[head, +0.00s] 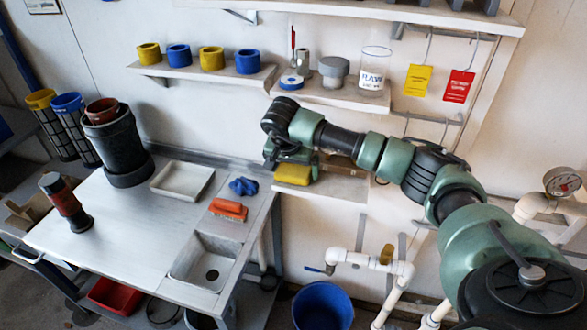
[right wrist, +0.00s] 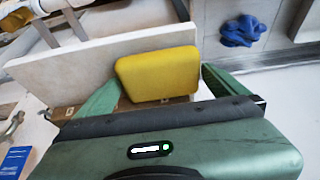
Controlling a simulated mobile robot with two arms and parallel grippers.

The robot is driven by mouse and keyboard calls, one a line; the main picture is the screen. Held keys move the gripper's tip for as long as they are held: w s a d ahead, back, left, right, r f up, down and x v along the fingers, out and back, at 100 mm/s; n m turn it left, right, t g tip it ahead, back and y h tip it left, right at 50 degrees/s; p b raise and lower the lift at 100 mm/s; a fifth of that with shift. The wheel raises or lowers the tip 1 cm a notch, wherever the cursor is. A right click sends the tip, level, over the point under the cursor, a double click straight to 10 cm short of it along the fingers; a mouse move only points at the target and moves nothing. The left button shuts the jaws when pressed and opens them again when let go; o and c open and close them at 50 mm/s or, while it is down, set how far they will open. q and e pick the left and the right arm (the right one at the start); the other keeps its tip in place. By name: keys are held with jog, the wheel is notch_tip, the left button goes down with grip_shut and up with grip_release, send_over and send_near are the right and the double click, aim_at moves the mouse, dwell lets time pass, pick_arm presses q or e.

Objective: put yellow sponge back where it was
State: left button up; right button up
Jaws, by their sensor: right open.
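The yellow sponge (head: 293,174) is at the left end of the low white shelf (head: 335,190), right of the workbench. My right gripper (head: 292,163) reaches it from above and is open. In the right wrist view the sponge (right wrist: 158,72) lies between the two green fingers, one on each side. The gripper body hides the sponge's near lower part. My left gripper is not in view.
A brown block (head: 340,167) lies on the same shelf, right of the sponge. The workbench (head: 130,225) holds a blue cloth (head: 243,187), an orange brush-like item (head: 229,209), a white tray (head: 183,181) and a sink (head: 205,262). A blue bucket (head: 322,307) stands below.

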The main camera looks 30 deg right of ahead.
jog(key=b+v, duration=0.2)
jog(key=v, duration=1)
jog(key=shift+r, duration=0.1)
